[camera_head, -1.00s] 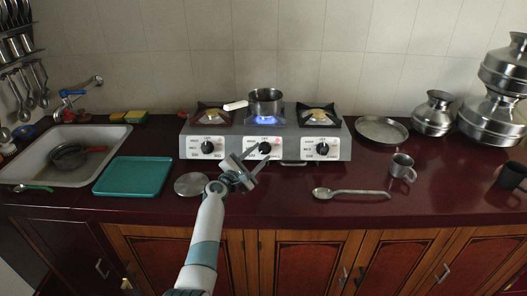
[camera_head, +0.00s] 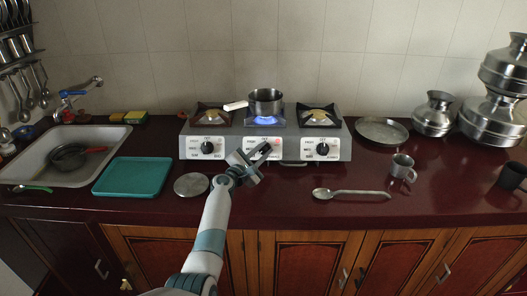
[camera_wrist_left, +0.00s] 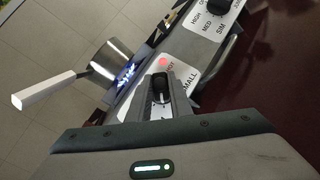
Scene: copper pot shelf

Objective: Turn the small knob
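The small knob (camera_wrist_left: 159,84) is black and sits on the stove's front panel beside the SMALL label and a red mark, in the left wrist view. My left gripper (camera_wrist_left: 157,96) has its two fingers on either side of the knob with a gap between them. Whether they press on it cannot be told. In the head view my left gripper (camera_head: 255,153) is at the stove's middle front and hides most of that knob. A blue flame (camera_head: 266,120) burns under a small pan (camera_head: 265,101) on the middle burner. My right gripper is not in view.
Two other black knobs sit left (camera_head: 207,147) and right (camera_head: 322,149) on the stove. A teal tray (camera_head: 133,177), round metal lid (camera_head: 191,185), spoon (camera_head: 350,194) and metal mug (camera_head: 402,167) lie around. The pan's white handle (camera_head: 235,105) points left.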

